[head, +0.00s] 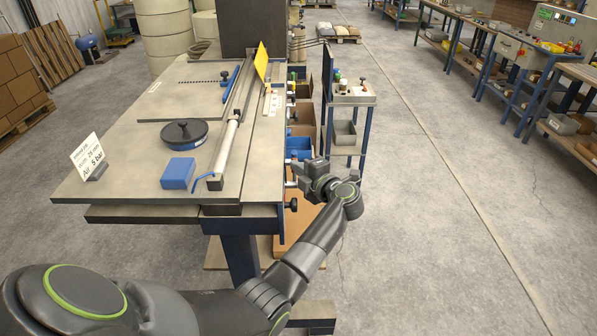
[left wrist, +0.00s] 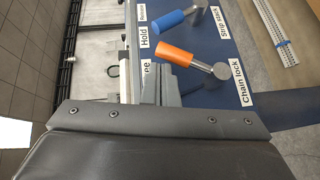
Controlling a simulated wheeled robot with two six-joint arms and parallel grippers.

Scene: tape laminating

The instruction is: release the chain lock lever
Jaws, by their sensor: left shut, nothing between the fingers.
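The chain lock lever (left wrist: 178,54) shows in the left wrist view as an orange handle on a metal shaft with a round metal end, beside the "Chain lock" label (left wrist: 241,83) on a dark blue panel (left wrist: 215,45). My left gripper (head: 303,172) is at the right side of the work table in the head view. It is shut and empty. In the left wrist view its grey fingers (left wrist: 167,88) are close to the orange handle; I cannot tell whether they touch. In the head view I cannot make out the lever near the gripper. My right gripper is not in view.
A blue-handled lever (left wrist: 170,20) sits close beside the orange one, near the "Strip stack" label (left wrist: 223,22). The work table (head: 120,190) carries a black disc (head: 184,131) and a blue block (head: 178,173). A small cart (head: 350,97) stands behind the gripper. Open floor lies to the right.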

